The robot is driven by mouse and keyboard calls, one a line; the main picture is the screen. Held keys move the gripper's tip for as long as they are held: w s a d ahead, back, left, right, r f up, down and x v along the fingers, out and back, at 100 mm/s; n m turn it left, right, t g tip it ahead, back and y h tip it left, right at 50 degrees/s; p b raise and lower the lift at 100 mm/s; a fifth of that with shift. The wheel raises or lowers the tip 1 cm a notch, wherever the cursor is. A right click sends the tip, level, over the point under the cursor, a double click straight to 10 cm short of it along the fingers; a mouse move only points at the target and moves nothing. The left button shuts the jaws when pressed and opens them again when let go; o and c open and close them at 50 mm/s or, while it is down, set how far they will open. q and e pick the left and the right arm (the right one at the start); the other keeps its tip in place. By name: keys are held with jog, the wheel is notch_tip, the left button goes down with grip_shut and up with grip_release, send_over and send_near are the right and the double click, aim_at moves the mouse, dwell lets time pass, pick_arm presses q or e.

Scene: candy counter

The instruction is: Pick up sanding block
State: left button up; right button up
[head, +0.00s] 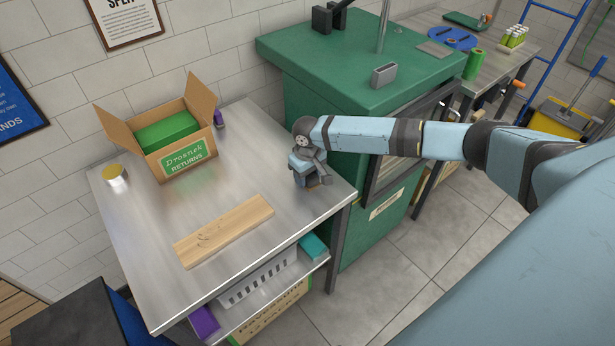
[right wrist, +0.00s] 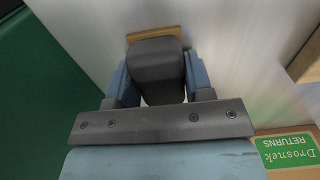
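The sanding block (right wrist: 155,68) has a dark grey, rounded top and a tan-brown edge showing at its far end. In the right wrist view it sits between the two blue fingers of my right gripper (right wrist: 157,82), which lie close against both its sides with no clear gap. In the head view my right gripper (head: 310,178) points down at the right edge of the steel table (head: 255,165) and mostly hides the block. Whether the block touches the table is hidden. My left gripper is not in view.
An open carton (head: 160,165) with a green box inside stands at the table's back. A wooden board (head: 224,230) lies in front, a small tin (head: 115,175) at left, a purple item (head: 219,119) beside the carton. A green cabinet (head: 330,90) adjoins the table at right.

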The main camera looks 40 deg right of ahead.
jog(key=shift+r, duration=0.1)
jog(key=shift+c, duration=0.2)
notch_tip(320, 180, up, 20)
jog(key=shift+p, duration=0.3)
jog(key=shift+o, duration=1.4)
jog(key=shift+c, duration=1)
